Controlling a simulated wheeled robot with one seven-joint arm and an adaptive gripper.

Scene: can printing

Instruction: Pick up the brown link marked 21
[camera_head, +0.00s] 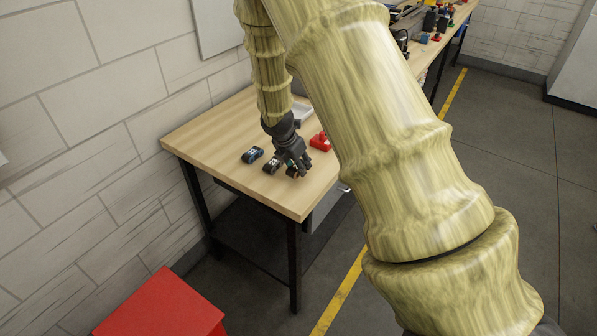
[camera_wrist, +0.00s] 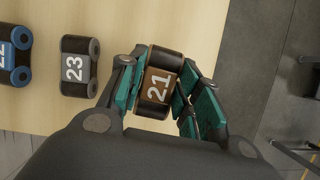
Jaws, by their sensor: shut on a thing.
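The brown link marked 21 (camera_wrist: 157,86) is between the two fingers of my gripper (camera_wrist: 160,95) in the wrist view. The teal pads lie on either side of it, and the gripper is shut on it. In the head view my gripper (camera_head: 294,169) is low at the front part of the wooden table, and the link is mostly hidden by the fingers. I cannot tell whether the link still touches the table.
A dark grey link marked 23 (camera_wrist: 76,67) lies left of my gripper, with a blue link (camera_wrist: 14,56) further left. A red object (camera_head: 320,142) and a grey tray (camera_head: 301,112) are behind. The wooden table's (camera_head: 290,203) front corner is bare.

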